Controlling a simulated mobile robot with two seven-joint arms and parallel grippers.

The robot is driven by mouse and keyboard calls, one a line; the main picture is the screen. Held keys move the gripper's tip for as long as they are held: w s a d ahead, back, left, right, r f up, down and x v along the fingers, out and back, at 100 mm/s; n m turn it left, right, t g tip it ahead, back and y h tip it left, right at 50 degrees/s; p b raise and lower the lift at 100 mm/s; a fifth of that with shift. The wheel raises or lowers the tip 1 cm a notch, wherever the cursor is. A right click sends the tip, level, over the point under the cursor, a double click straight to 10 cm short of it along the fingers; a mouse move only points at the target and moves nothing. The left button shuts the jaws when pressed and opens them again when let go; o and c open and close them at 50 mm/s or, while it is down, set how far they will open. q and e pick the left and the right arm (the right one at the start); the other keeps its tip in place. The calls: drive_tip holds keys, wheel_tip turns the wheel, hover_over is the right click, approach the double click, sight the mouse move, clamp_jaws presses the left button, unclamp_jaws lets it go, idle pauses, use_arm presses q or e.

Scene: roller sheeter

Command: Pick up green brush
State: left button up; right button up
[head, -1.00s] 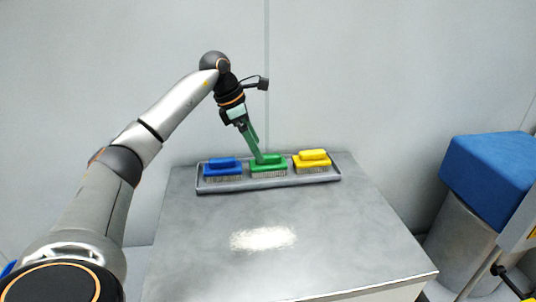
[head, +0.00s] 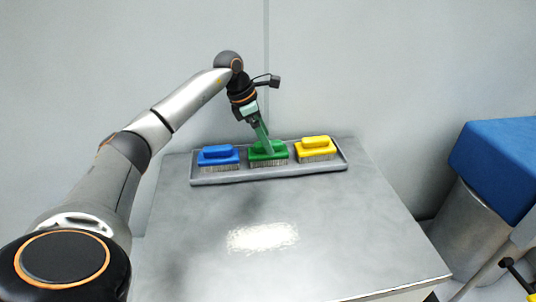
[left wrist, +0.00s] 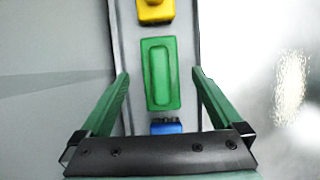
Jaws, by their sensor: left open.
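The green brush (head: 280,155) stands bristles down in the middle of a grey tray (head: 330,174), between the blue brush (head: 218,156) and the yellow brush (head: 315,149). My left gripper (head: 267,147) is at the green brush from above, its green fingers partly covering the handle in the head view. In the left wrist view, the green brush (left wrist: 161,74) lies between the two open fingers of the left gripper (left wrist: 161,75), with a gap on each side. Whether the fingers are level with the handle is unclear. My right gripper is not in view.
The tray sits at the back of a grey table (head: 330,235), near the wall. A patch of white powder (head: 262,237) lies on the table in front of it. A blue block on a grey cylinder (head: 468,225) stands at the right.

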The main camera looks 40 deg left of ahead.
use_arm(q)
drive_tip(key=shift+x, duration=2.75)
drive_tip(key=shift+r, duration=0.1)
drive_tip(key=c, duration=1.5)
